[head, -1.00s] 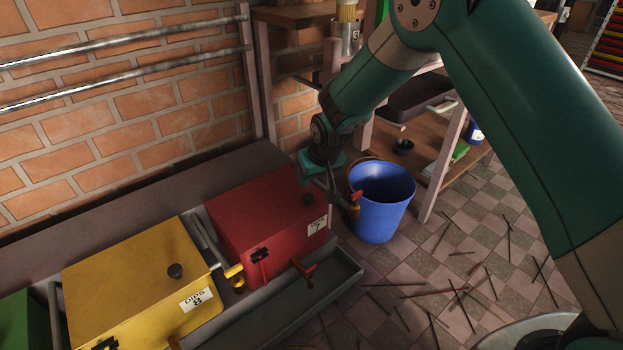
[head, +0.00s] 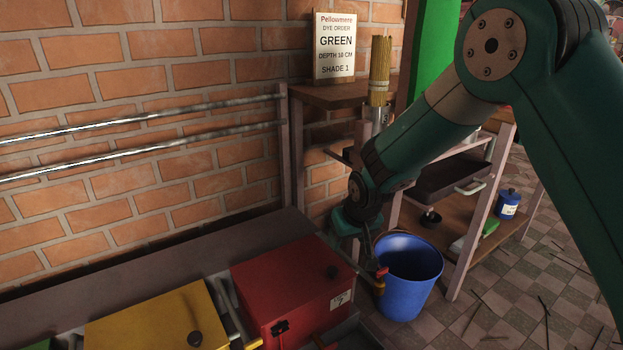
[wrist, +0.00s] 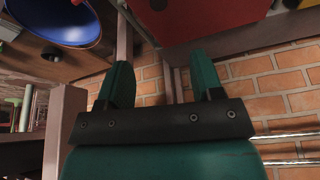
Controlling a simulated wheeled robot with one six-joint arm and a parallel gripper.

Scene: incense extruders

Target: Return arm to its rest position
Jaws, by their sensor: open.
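My arm reaches down from the right in the head view. My gripper (head: 368,266) hangs near the back right corner of the red box (head: 290,285), just left of the blue bucket (head: 405,290). In the wrist view my gripper (wrist: 163,82) shows two green fingers spread apart with nothing between them. The red box also shows at the top of the wrist view (wrist: 195,18), and the bucket at its top left (wrist: 62,22). In the head view the fingertips are partly hidden and hard to make out.
A yellow box (head: 150,318) stands left of the red one. Metal rails (head: 130,130) run along the brick wall (head: 110,60). A shelf (head: 330,95) holds a green dye order sign (head: 334,48). A dark tray (head: 450,178) lies on the rack behind the bucket.

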